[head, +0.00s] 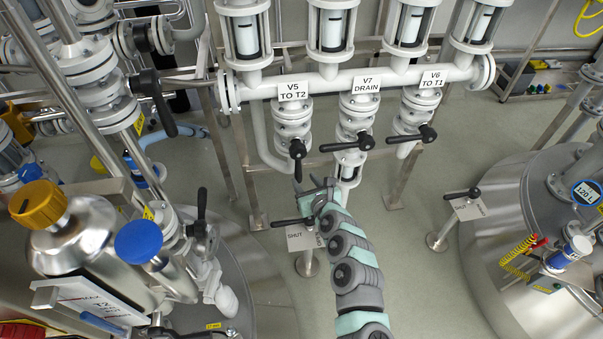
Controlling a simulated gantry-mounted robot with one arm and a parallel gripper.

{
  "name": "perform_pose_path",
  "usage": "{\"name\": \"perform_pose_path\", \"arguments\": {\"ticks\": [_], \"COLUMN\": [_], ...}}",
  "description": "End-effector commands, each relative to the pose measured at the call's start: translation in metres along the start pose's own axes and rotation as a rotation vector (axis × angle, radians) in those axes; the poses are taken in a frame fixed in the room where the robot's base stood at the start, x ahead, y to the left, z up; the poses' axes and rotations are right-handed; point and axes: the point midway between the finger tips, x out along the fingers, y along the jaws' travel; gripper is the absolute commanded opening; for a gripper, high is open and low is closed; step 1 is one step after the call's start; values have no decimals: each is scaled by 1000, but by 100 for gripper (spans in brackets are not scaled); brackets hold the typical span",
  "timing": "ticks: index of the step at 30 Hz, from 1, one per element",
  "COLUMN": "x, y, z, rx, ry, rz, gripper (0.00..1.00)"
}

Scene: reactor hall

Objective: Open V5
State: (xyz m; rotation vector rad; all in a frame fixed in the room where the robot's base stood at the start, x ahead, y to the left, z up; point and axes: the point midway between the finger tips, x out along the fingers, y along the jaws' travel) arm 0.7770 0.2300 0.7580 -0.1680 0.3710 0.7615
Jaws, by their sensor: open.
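The valve V5 (291,119) hangs below the horizontal white pipe, under its label "V5 TO T2" (293,91). Its black lever handle (298,158) points down in the picture, towards me, unlike the sideways handles of V7 and V6. My gripper (314,183) is just below and slightly right of the end of this handle. Its jaws are open and nothing shows between them. The handle's tip looks close to the left finger; I cannot tell if they touch.
V7 (355,123) and its sideways handle (348,145) are close on the right, with V6 (412,112) beyond. A post with a SHUT plate (300,237) and black lever (291,221) stands beside my wrist. Steel tanks flank both sides.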

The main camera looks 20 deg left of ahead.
Motion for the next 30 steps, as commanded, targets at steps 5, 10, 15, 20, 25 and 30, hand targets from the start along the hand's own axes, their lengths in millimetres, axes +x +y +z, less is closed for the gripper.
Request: {"name": "perform_pose_path", "arguments": {"ticks": [5, 10, 15, 20, 25, 30], "x": [-17, -22, -22, -22, -22, -27], "y": [0, 1, 1, 1, 1, 13], "z": [2, 0, 0, 0, 0, -27], "rx": [-3, -1, -1, -1, 0, 120], "ry": [1, 2, 1, 0, 0, 29], "rz": [2, 2, 2, 2, 2, 49], "gripper": [42, 42, 42, 42, 42, 42]}}
